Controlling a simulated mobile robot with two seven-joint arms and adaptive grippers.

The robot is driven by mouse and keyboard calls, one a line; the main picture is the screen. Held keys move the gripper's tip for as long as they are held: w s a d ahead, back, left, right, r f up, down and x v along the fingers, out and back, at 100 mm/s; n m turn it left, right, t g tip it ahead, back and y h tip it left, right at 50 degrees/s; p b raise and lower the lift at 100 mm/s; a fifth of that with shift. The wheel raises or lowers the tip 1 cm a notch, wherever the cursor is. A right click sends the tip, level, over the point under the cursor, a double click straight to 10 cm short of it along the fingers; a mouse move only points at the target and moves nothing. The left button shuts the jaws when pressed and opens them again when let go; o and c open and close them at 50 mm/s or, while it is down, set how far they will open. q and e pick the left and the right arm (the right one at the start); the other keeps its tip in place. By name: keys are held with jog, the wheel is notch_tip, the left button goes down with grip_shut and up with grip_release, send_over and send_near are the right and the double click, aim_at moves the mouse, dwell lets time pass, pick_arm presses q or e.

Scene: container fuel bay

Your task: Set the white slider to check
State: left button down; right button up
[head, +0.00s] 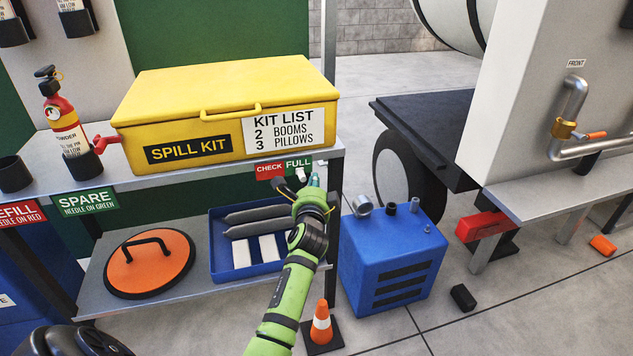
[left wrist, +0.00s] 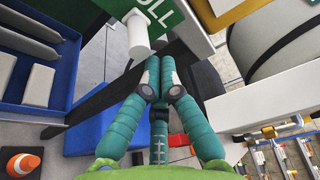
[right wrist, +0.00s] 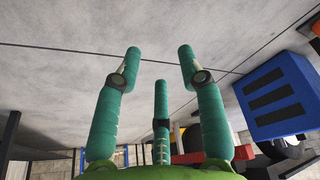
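The white slider (head: 300,172) is a small white knob at the shelf's front edge, under the left end of the green FULL half of the label (head: 298,164). The red CHECK half (head: 270,171) is to its left. In the left wrist view the slider (left wrist: 138,36) is a white cylinder just left of my fingertips. My left gripper (head: 315,181) is shut and empty, its tips (left wrist: 159,62) right beside the slider; I cannot tell whether they touch it. My right gripper (right wrist: 160,55) is open and empty, away from the label and over the floor.
A yellow spill kit box (head: 225,95) stands on the shelf above. Below are a blue tray (head: 219,225) with grey and white items and an orange lid (head: 150,265). A blue unit (head: 390,250) and a traffic cone (head: 321,325) stand on the floor.

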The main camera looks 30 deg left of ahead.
pick_arm(q)
jog(key=s+a+p, duration=0.5)
jog(key=s, duration=0.1)
jog(key=shift+s+a, duration=0.2)
jog(key=shift+a, duration=0.05)
pick_arm(e)
jog(key=shift+s+d+t, duration=0.6)
jog(key=shift+s+d, duration=0.05)
jog(key=shift+d, duration=0.05)
